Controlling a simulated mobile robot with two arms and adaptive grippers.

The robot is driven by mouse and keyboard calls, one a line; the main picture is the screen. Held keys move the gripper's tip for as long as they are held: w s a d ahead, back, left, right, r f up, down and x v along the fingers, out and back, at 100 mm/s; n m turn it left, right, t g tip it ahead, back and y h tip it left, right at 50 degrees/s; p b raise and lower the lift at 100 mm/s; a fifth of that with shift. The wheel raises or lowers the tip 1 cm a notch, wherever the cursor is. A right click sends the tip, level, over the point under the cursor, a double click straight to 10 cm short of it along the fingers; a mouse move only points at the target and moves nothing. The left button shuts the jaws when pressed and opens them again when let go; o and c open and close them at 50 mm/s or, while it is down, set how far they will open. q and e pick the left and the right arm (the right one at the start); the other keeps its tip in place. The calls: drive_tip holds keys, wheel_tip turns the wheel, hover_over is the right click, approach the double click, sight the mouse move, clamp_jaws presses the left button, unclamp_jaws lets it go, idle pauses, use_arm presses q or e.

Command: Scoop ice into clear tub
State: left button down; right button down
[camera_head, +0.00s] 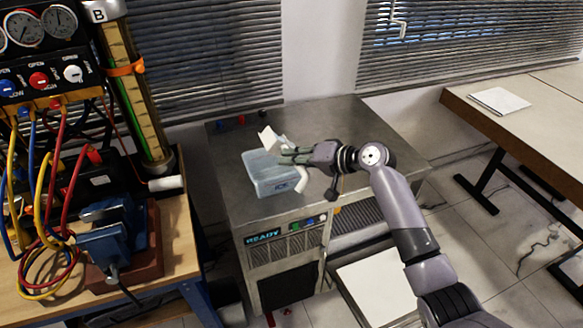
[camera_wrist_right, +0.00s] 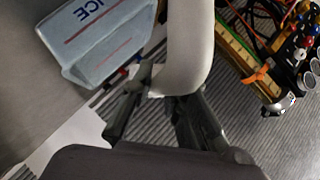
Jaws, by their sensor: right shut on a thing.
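A clear, pale-blue tub marked ICE (camera_head: 270,183) stands on the metal top of the machine in the head view. It also shows at the upper left of the right wrist view (camera_wrist_right: 98,38). My right gripper (camera_head: 291,156) is shut on a white scoop (camera_head: 268,139) over the tub's right side. In the wrist view, the scoop's pale curved handle (camera_wrist_right: 188,45) passes between the fingers (camera_wrist_right: 165,88). The scoop's head is above the tub's far side. I cannot make out any ice in the scoop or tub. My left gripper is out of view.
The machine (camera_head: 335,125) has free top surface behind and left of the tub, and its front display reads READY. A gauge rig with hoses (camera_head: 60,120) stands on a wooden bench at left. A table with a paper pad (camera_head: 499,101) is at right.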

drive_tip(key=m+y+b, duration=0.1)
drive_tip(key=b, duration=0.2)
drive_tip(key=f+m+y+b, duration=0.1)
drive_tip(key=m+y+b, duration=0.1)
drive_tip(key=b, duration=0.1)
drive_tip(key=f+m+t+y+b, duration=0.1)
drive_tip(key=y+b, duration=0.1)
drive_tip(key=b, duration=0.1)
drive_tip(key=shift+w+d+f+m+b, duration=0.1)
drive_tip(key=shift+d+f+m+b, duration=0.15)
drive_tip(key=shift+d+m+b, duration=0.15)
drive_tip(key=shift+r, duration=0.15)
idle(0.4)
